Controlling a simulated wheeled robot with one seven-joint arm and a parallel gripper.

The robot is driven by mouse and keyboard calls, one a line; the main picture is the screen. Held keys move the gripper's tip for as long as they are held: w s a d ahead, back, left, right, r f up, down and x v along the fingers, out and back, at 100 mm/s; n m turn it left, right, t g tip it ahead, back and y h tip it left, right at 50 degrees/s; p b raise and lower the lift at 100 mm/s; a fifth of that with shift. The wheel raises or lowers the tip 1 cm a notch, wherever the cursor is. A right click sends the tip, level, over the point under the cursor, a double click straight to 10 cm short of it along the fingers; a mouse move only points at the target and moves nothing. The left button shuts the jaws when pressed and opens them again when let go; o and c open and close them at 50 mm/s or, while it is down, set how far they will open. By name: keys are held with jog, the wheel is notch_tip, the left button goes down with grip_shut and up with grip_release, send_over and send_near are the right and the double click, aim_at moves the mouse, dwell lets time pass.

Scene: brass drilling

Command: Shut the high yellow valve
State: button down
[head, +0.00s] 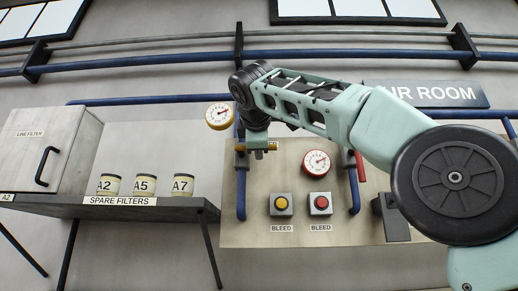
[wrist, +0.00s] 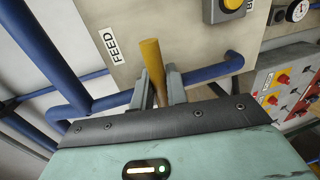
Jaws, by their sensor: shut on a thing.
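The yellow valve's lever (head: 271,146) is at the upper left of the panel in the head view. It lies roughly level, across the line of the upright blue pipe (head: 241,195). My gripper (head: 259,152) reaches it from above and partly hides the valve. In the wrist view the yellow lever (wrist: 152,62) stands between the two grey fingers of my gripper (wrist: 158,90), which are shut on it. The lever's free end sticks out past the fingertips, beside a FEED label (wrist: 112,45). The valve body is hidden.
A yellow-rimmed gauge (head: 219,116) is close left of my gripper. The panel (head: 290,237) carries a red-rimmed gauge (head: 317,163), a yellow button (head: 281,204) and a red button (head: 320,203). A red lever (head: 360,166) is right. A shelf (head: 150,208) with filters stands left.

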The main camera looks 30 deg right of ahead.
jog(key=shift+r, duration=0.1)
jog(key=c, duration=1.5)
grip_release()
jog(key=shift+o, duration=0.2)
jog(key=shift+a, duration=0.1)
jog(key=v, duration=1.7)
jog(key=shift+s, duration=0.2)
jog(key=shift+a, duration=0.1)
